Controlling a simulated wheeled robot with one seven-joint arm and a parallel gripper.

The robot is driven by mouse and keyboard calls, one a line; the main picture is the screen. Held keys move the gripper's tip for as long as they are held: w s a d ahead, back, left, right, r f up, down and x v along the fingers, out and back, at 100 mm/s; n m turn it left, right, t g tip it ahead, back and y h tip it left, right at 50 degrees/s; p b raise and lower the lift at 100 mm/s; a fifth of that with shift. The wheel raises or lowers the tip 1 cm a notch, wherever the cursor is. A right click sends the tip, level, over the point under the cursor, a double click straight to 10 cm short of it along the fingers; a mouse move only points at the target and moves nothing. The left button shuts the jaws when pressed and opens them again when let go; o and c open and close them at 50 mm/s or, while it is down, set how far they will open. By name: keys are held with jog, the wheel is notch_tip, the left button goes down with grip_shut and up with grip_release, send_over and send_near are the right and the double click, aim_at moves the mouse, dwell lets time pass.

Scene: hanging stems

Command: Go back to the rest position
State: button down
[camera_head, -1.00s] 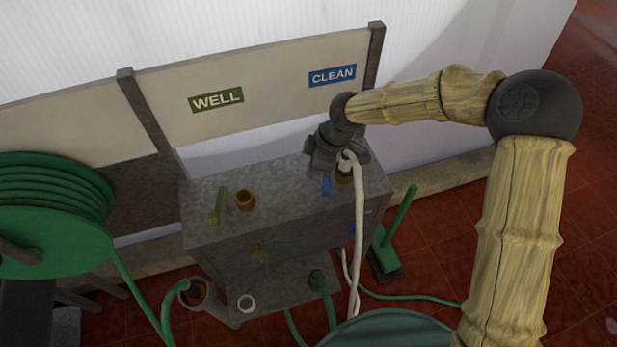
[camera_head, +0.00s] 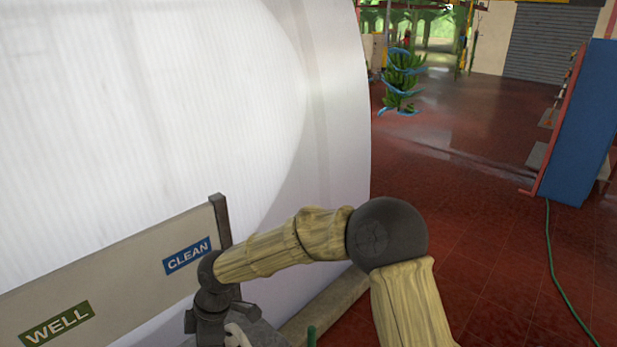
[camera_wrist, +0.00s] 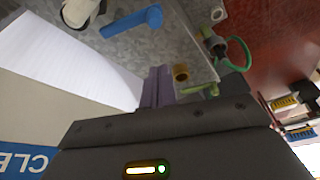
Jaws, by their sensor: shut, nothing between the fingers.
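My gripper (camera_wrist: 157,88) shows in the wrist view with its two fingers together and nothing between them. It hangs over the grey metal bench (camera_wrist: 178,38), apart from the fittings there. A blue handle (camera_wrist: 132,22) and the end of a white hose (camera_wrist: 80,12) are above the fingers in that picture. A brass fitting (camera_wrist: 181,72) and a green handle (camera_wrist: 198,90) are to the right. In the head view my arm reaches left past the blue CLEAN sign (camera_head: 187,257); the fingertips are cut off at the bottom edge.
The sign board (camera_head: 120,275) with a green WELL sign (camera_head: 57,325) stands close behind my arm. A white curved wall (camera_head: 200,110) rises behind it. A hanging green stem (camera_head: 402,75) and a blue cabinet (camera_head: 585,125) are farther off. Red floor is open to the right.

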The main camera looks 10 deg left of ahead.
jog(key=w+d+r+m+t+h, duration=0.1)
jog(key=w+d+m+t+h, duration=0.2)
jog(key=d+m, duration=1.6)
jog(key=s+d+r+m, duration=0.1)
jog(key=s+d+m, duration=0.1)
jog(key=d, duration=0.9)
jog(key=s+d+r+m+t, duration=0.1)
jog(key=s+d+m, duration=0.1)
jog(key=d, duration=1)
jog(key=shift+s+r, duration=0.4)
jog(key=shift+s, duration=0.3)
